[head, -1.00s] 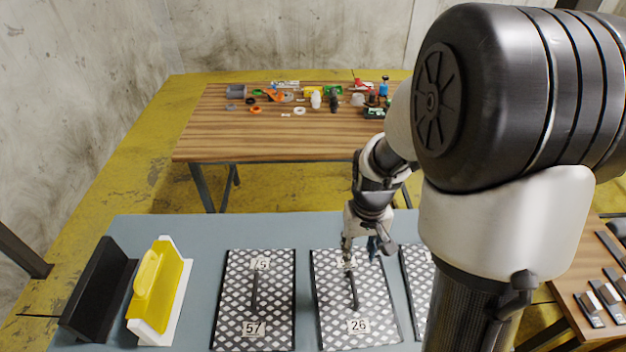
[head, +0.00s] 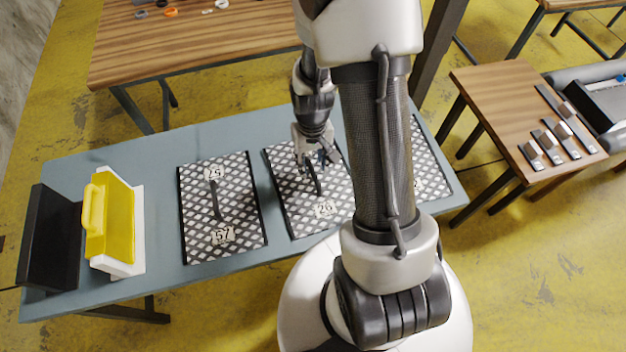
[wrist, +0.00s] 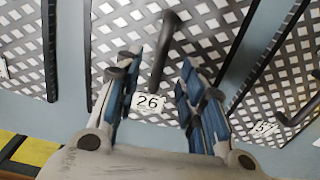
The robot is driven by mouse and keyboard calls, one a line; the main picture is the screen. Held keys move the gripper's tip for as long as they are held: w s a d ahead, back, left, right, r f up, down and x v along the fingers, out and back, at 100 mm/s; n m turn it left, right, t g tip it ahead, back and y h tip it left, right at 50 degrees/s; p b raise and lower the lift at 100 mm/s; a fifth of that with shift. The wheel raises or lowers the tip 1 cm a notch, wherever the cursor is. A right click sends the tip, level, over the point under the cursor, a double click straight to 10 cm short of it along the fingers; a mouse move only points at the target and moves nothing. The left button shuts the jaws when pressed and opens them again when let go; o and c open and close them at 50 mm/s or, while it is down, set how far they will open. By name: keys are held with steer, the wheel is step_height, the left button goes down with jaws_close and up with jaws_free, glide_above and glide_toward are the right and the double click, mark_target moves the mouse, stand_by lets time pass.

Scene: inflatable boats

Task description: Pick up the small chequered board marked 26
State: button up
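The chequered board marked 26 (head: 290,205) lies flat on the blue-grey table, with dark side edges and a dark raised bar handle (head: 317,184) along its middle. My gripper (head: 318,160) is over the far part of this board, partly hiding it. In the wrist view my gripper (wrist: 158,66) is open, its blue-padded fingers apart on either side of the handle (wrist: 164,50) and the 26 label (wrist: 148,102). The fingers do not visibly touch the handle; their exact height above the board (wrist: 215,30) is hard to tell.
A similar board marked 57 (head: 195,220) lies to the left, and another (head: 425,165) to the right, partly behind my arm. A yellow-and-white block (head: 110,225) and a black angled piece (head: 50,240) stand at the table's left end. A wooden table (head: 190,50) stands behind.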

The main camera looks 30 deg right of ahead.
mark_target(313, 171)
step_height(313, 171, down, 5)
steer(key=shift+s+f+b, duration=0.1)
steer(key=shift+s+b, duration=0.05)
steer(key=shift+b, duration=1.05)
steer(key=shift+c, duration=0.4)
jaws_close()
